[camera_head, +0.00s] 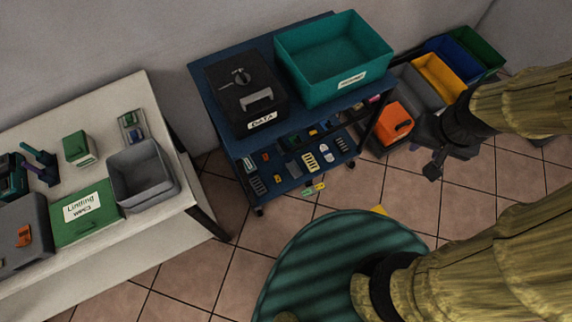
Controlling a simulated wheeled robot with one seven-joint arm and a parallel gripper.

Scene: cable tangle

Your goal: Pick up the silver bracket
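I cannot pick out a silver bracket with certainty. Several small parts, some of them pale or grey, lie on the lower shelf of the blue cart (228,118), too small to name. My gripper (434,165) is dark and hangs at the right, at the end of my sleeved arm, in front of the coloured bins. It is apart from the cart and the white table. Its fingers are small and dark, so I cannot tell whether they are open or shut, and I see nothing held in it.
The cart's top bears a black box (247,92) and a teal bin (333,62). The white table (118,96) at left holds a grey bin (143,175), a green box (90,217) and tools. Coloured bins (440,75) stand at right.

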